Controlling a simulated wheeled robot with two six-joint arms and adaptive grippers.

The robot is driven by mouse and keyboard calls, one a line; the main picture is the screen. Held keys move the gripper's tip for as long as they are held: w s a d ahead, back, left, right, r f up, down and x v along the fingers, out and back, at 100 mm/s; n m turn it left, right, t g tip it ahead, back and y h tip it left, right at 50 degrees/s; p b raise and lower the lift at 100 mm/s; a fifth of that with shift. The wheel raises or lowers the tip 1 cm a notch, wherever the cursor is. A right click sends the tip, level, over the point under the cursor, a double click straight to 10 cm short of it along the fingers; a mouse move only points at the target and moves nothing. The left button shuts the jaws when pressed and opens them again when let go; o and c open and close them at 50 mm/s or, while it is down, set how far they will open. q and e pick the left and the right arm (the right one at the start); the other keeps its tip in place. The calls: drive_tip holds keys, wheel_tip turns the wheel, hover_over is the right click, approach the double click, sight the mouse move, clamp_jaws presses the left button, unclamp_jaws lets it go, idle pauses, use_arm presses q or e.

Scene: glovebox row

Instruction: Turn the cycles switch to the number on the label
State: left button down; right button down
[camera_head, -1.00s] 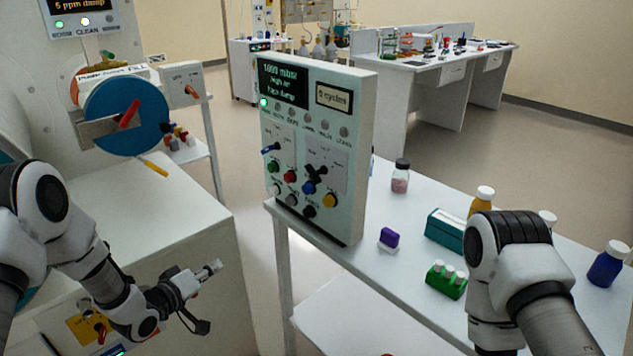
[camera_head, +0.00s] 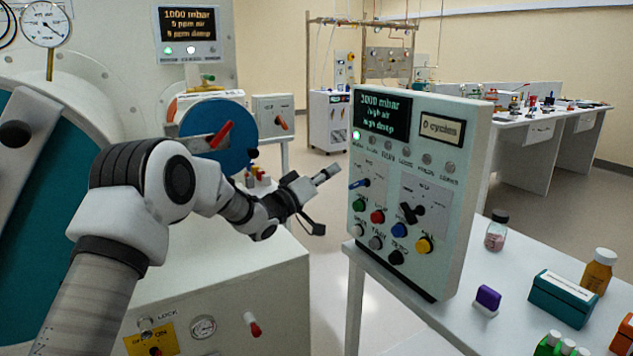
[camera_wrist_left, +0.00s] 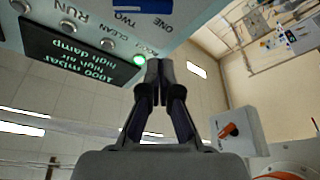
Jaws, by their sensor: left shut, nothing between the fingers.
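The upright control panel (camera_head: 455,200) stands on the white bench. Its label (camera_head: 441,127) reads a digit, perhaps 0, and "cycles"; the digit is not sharp. A blue-handled switch (camera_head: 366,183) sits on the left plate, and a black knob (camera_head: 411,213) on the right plate. The small print does not show which is the cycles switch. My left gripper (camera_head: 331,173) is shut and empty, just left of the panel and apart from it in the head view. In the left wrist view its fingertips (camera_wrist_left: 160,68) are near a lit green lamp (camera_wrist_left: 140,60), with "ONE" and "TWO" beyond.
Coloured buttons, including a yellow one (camera_head: 424,245), sit below the switches. A purple-topped block (camera_head: 488,297), a bottle (camera_head: 496,230) and a teal box (camera_head: 566,298) stand right of the panel. The glovebox with a blue round door (camera_head: 218,150) is at the left.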

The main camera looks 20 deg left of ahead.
sight(356, 185)
use_arm(q)
drive_tip(key=shift+w+d+f, duration=0.2)
drive_tip(key=shift+d+f, duration=1.15)
drive_tip(key=shift+d, duration=0.05)
